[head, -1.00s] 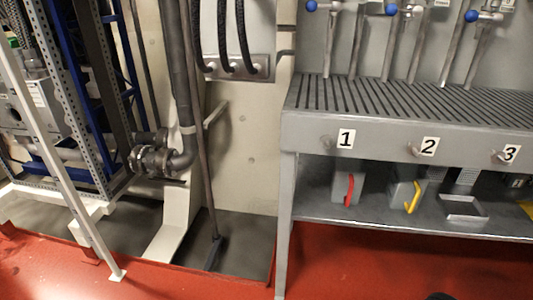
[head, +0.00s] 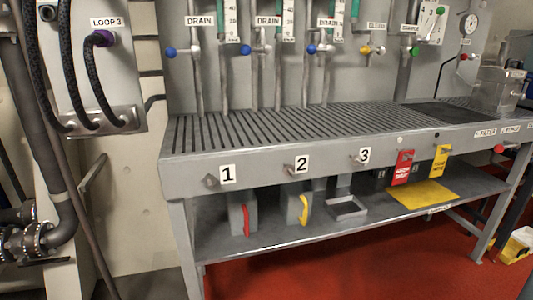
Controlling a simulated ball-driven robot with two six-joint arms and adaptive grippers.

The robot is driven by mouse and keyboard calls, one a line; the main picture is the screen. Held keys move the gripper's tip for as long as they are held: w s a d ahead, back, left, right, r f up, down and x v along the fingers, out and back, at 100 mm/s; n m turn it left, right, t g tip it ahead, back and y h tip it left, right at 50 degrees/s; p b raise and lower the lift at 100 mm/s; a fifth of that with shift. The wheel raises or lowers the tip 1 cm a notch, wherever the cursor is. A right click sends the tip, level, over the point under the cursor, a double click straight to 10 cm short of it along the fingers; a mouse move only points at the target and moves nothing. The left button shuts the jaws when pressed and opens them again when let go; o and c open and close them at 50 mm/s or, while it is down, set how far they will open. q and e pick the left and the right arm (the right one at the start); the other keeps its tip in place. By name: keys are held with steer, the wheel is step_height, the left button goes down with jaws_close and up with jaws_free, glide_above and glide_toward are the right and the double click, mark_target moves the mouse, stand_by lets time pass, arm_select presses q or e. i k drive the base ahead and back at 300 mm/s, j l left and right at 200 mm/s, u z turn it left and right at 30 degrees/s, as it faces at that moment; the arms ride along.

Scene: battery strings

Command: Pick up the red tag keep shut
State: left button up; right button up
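A red tag (head: 402,168) with pale lettering hangs on the front edge of the grey bench, right of the number 3 label. A yellow tag (head: 440,160) hangs just right of it. The lettering on both is too small to read surely. Neither of my grippers is in the head view.
The grey bench (head: 300,172) has a slatted top, knobs and labels 1 to 3 along its front. Its lower shelf (head: 280,235) holds grey containers with a red and a yellow handle, a small tray (head: 347,209) and a yellow mat (head: 423,193). Red floor lies in front.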

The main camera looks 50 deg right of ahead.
mark_target(402, 168)
steer(key=z, duration=2.45)
steer(key=i+l+u, duration=0.1)
steer(key=i+l, duration=0.05)
steer(key=l, duration=0.1)
